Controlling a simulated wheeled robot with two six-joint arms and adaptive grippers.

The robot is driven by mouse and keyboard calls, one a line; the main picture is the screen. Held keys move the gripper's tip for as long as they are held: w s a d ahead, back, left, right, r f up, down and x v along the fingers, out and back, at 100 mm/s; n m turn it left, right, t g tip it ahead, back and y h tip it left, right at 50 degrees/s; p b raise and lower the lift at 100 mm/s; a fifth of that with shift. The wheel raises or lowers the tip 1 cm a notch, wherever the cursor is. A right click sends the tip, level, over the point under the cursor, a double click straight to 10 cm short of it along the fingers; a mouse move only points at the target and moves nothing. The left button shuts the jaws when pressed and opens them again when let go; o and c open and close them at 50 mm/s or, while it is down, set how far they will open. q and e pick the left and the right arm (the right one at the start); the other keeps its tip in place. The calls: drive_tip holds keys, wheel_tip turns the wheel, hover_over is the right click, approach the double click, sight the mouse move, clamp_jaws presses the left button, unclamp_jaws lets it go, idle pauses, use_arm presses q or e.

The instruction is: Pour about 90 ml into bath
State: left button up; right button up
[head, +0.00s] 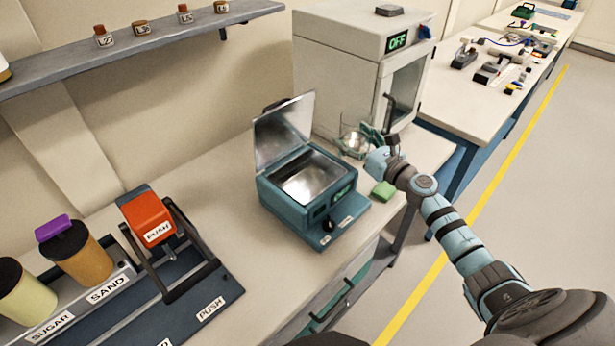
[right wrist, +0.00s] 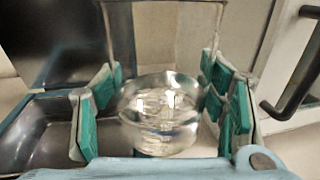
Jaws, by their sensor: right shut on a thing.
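The bath (head: 290,208) is a teal box with a shiny metal basin and its lid (head: 283,130) raised, on the bench. I cannot tell whether the basin holds liquid. A clear glass beaker (head: 352,144) is just right of the bath, near the oven; it looks roughly upright. My right gripper (head: 373,136) is shut on the beaker. In the right wrist view the beaker (right wrist: 160,118) sits between the green finger pads with clear liquid low in it, and part of the bath (right wrist: 45,130) shows at left. My left gripper is not in view.
A white oven (head: 340,60) reading OFF stands behind the beaker. A green block (head: 384,191) lies at the bath's front right. A dispenser rack with SAND (head: 85,258) and SUGAR (head: 28,295) jars is at left. A shelf (head: 150,45) with small bottles hangs above.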

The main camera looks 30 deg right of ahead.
drive_tip(key=shift+w+d+f+m+h, duration=0.2)
drive_tip(key=shift+w+d+f+h, duration=0.2)
drive_tip(key=shift+w, duration=0.15)
drive_tip(key=shift+w+d+f+m+h, duration=0.2)
drive_tip(key=shift+w+d+f+h, duration=0.1)
drive_tip(key=shift+w+d+h, duration=0.15)
drive_tip(key=shift+a+r, duration=0.1)
drive_tip(key=shift+a+r+n, duration=0.15)
drive_tip(key=shift+a+n, duration=0.1)
drive_tip(key=shift+n, duration=0.35)
drive_tip(key=shift+a+r+n, duration=0.15)
drive_tip(key=shift+a+n, duration=0.05)
drive_tip(key=shift+n, duration=0.4)
drive_tip(key=n, duration=0.1)
drive_tip(key=a+n+p, duration=0.1)
drive_tip(key=n, duration=0.1)
drive_tip(key=shift+s+a+r, duration=0.1)
drive_tip(key=shift+a+r, duration=0.1)
drive_tip(key=shift+a+r+n+p, duration=0.35)
drive_tip(key=shift+a+n+p, duration=0.3)
drive_tip(key=shift+n, duration=0.25)
drive_tip(key=shift+s+f+n+b, duration=0.1)
drive_tip(key=shift+f+n+b, duration=0.3)
drive_tip(key=shift+n, duration=0.2)
drive_tip(key=shift+f+n+b, duration=0.15)
drive_tip(key=shift+n+b, duration=0.2)
drive_tip(key=shift+n, duration=0.85)
